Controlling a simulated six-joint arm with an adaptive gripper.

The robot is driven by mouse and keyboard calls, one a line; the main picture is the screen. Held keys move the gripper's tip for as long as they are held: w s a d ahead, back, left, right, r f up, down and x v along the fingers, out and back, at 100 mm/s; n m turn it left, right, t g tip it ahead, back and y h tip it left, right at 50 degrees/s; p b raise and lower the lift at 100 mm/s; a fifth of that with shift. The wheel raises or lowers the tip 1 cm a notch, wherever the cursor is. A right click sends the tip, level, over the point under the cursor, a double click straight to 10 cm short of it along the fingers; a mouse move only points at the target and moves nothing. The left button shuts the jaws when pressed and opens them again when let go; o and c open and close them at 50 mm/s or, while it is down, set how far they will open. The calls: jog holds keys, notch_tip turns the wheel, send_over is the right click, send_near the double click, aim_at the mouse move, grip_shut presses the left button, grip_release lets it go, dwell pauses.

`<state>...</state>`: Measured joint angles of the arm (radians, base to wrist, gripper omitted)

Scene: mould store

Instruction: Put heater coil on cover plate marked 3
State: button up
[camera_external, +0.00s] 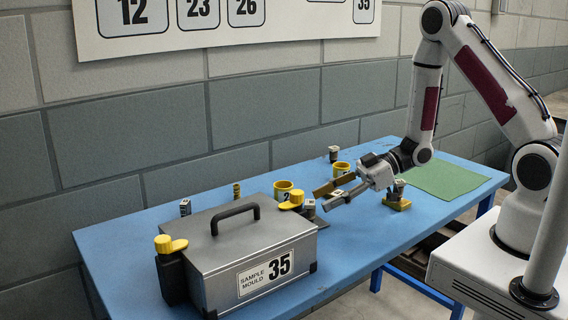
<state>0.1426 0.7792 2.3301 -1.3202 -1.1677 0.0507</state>
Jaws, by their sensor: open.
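My gripper (319,200) is open above the middle of the blue table, its fingers pointing left and slightly down. Nothing shows held between them. A small upright yellow-brown ribbed piece (237,191) stands behind the grey case; it may be the heater coil, but it is too small to be sure. No plate with a readable 3 shows. A small labelled block (398,186) stands at a yellow base (397,203) just right of my gripper; its mark is unreadable. Another grey labelled post (309,208) stands beside the case, left of the fingertips, partly hidden.
The grey case (222,250) marked 35, with a handle and yellow knobs, fills the table's left front. Yellow rings (283,186) (341,168) and small labelled posts (333,154) (185,207) stand along the back. A green mat (445,180) lies clear at right.

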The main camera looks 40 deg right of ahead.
jog(key=shift+v, duration=3.35)
